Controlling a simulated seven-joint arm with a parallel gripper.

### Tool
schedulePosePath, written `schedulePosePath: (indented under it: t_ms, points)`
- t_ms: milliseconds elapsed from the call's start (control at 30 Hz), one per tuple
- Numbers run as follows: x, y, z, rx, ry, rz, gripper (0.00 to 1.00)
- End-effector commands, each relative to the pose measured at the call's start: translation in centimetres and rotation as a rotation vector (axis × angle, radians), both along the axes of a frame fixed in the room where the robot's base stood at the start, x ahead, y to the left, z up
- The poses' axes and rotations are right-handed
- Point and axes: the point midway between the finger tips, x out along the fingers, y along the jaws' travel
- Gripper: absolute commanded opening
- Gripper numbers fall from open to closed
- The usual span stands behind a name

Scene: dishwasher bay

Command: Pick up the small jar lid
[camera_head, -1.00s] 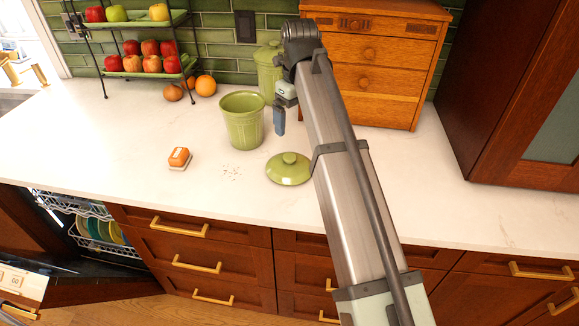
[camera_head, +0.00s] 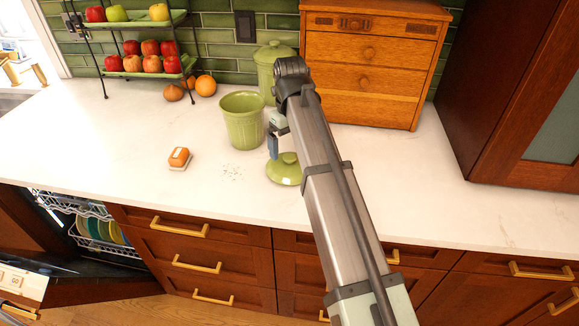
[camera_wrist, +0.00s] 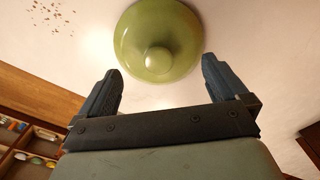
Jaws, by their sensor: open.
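The small green jar lid (camera_head: 283,171) lies flat on the white counter, knob up, in front of the open green jar (camera_head: 243,119). In the wrist view the lid (camera_wrist: 158,36) is beyond the fingertips, centred between them, with its round knob facing the camera. My gripper (camera_wrist: 160,72) is open and empty, its two dark fingers spread apart. In the head view my gripper (camera_head: 272,146) hangs just behind and above the lid, and my arm hides the lid's right edge. Whether a fingertip touches the lid cannot be told.
A second green jar (camera_head: 274,68) with its lid on stands behind. A wooden drawer box (camera_head: 371,62) is at the back right. An orange-topped block (camera_head: 179,158) and scattered crumbs (camera_head: 232,171) lie to the left. A fruit rack (camera_head: 135,65) stands at the back left.

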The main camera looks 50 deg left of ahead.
Motion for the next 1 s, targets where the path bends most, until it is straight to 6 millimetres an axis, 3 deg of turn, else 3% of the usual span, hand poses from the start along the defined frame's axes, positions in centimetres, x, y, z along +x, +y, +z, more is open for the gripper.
schedulePosePath:
  t_ms: [433,700,1000]
  points:
    - [-0.3,-0.2,-4.7,0.000,0.000,0.000,1.00]
    - [-0.2,-0.1,-5.0,0.000,0.000,0.000,1.00]
    - [-0.2,-0.1,-5.0,0.000,0.000,0.000,0.71]
